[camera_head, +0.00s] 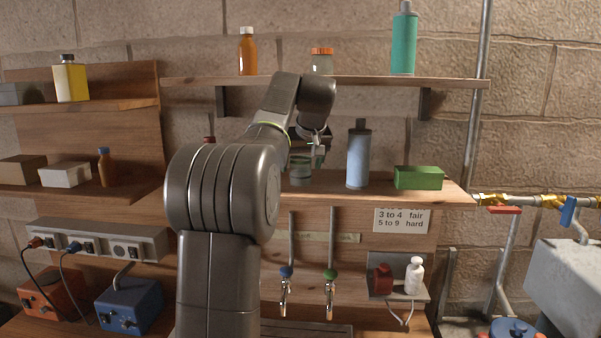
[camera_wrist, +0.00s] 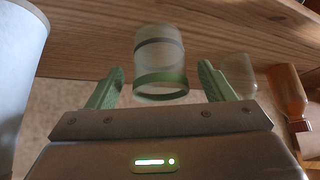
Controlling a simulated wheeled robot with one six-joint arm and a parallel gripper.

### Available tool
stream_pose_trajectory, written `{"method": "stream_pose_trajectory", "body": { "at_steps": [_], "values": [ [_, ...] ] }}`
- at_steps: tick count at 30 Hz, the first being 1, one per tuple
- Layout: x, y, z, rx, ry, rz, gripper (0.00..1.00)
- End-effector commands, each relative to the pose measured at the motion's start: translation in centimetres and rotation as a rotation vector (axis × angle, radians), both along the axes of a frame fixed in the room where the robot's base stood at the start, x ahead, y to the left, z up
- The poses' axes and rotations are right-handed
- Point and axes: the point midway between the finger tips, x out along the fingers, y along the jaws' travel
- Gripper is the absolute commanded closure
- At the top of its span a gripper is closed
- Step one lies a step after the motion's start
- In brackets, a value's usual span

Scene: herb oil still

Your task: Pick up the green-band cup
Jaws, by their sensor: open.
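The green-band cup (camera_wrist: 160,62) is a clear cup with a green band and a darker ring. In the wrist view it appears between the two green fingers of my gripper (camera_wrist: 160,85), with a visible gap on each side. In the head view the cup (camera_head: 300,172) stands on the lower middle shelf (camera_head: 440,188), and my gripper (camera_head: 316,150) is just above or beside it. The fingers are apart and hold nothing. My gripper partly hides the cup's upper part in the head view.
A blue-grey bottle (camera_head: 358,158) stands right of the cup, large at the left of the wrist view (camera_wrist: 18,70). A green box (camera_head: 418,177) is farther right. A glass jar (camera_wrist: 238,75) and an amber bottle (camera_wrist: 288,92) show on the wrist view's right. An upper shelf (camera_head: 380,83) is overhead.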

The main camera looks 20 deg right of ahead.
Motion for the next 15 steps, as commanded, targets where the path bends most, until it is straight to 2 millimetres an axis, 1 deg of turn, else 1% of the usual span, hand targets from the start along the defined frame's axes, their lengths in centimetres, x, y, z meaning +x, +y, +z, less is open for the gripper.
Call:
{"method": "stream_pose_trajectory", "body": {
  "at_steps": [3,6,13,14,15],
  "values": [
    [0.9,-0.1,-1.4,0.000,0.001,0.000,0.25],
    [1.3,-0.2,-2.0,0.000,0.001,0.000,0.25],
    [1.4,-0.2,-2.2,0.000,-0.001,0.000,0.25],
    [1.4,-0.2,-2.2,0.000,-0.001,0.000,0.29],
    [1.4,-0.2,-2.2,0.000,-0.001,0.000,0.37]
  ]
}}
